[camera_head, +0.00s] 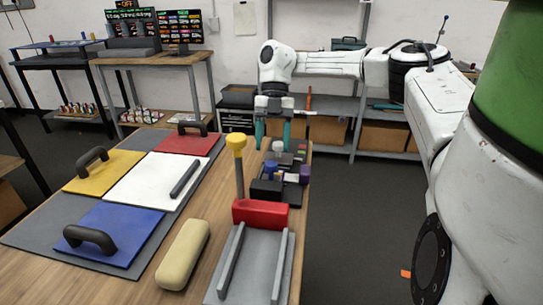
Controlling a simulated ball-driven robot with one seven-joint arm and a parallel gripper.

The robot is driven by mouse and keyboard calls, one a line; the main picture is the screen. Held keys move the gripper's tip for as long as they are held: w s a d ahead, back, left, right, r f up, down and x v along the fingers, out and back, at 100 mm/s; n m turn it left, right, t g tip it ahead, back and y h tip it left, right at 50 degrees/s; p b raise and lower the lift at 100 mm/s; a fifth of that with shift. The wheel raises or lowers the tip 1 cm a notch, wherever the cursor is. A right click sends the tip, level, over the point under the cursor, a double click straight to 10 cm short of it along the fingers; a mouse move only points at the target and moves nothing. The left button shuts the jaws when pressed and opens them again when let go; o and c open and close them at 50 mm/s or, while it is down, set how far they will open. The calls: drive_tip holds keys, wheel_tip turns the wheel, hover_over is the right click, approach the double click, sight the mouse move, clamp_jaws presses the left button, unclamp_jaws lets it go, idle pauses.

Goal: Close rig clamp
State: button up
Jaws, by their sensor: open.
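The rig clamp seems to be the red block (260,213) at the far end of a grey channel rig (253,268) at the table's front right. A grey lever with a yellow knob (236,142) stands nearly upright at the block's left side. My gripper (272,134) points down beyond the lever, near the table's far right corner. Its teal fingers are apart and empty. It is right of and behind the yellow knob, apart from it. The small items just below the fingers partly overlap them in view.
A grey mat (30,236) on the wooden table holds yellow (112,173), red (183,143) and blue (118,222) plates with dark handles, and a white sheet (137,188) with a dark bar. A cream block (183,255) lies left of the rig. Small dark parts (270,188) crowd the right edge.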

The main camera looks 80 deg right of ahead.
drive_tip(key=v, duration=0.5)
drive_tip(key=shift+d+r, duration=0.15)
drive_tip(key=shift+r, duration=0.15)
